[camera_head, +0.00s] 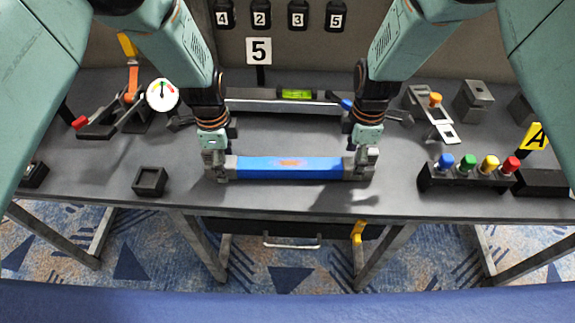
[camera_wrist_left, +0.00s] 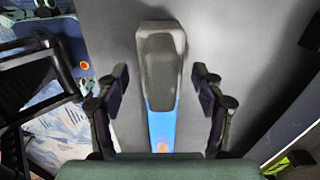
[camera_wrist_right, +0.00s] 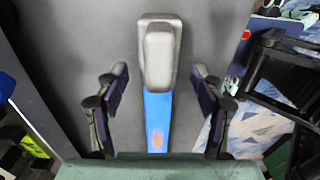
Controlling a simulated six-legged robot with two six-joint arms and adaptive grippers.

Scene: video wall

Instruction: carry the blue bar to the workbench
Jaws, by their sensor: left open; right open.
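The blue bar (camera_head: 290,167) lies level along the front of the grey workbench (camera_head: 290,203), with a grey block at each end and an orange patch mid-length. My left gripper (camera_head: 215,170) is open at the bar's left end. In the left wrist view its fingers (camera_wrist_left: 160,100) stand apart on either side of the bar (camera_wrist_left: 162,125). My right gripper (camera_head: 362,168) is open at the right end. In the right wrist view its fingers (camera_wrist_right: 155,100) stand apart on either side of the bar (camera_wrist_right: 158,115). Gaps show between fingers and bar in both wrist views.
A small black box (camera_head: 150,181) and a dial gauge (camera_head: 162,94) are left. A rack with coloured knobs (camera_head: 466,177) is right. A drawer (camera_head: 290,233) hangs below.

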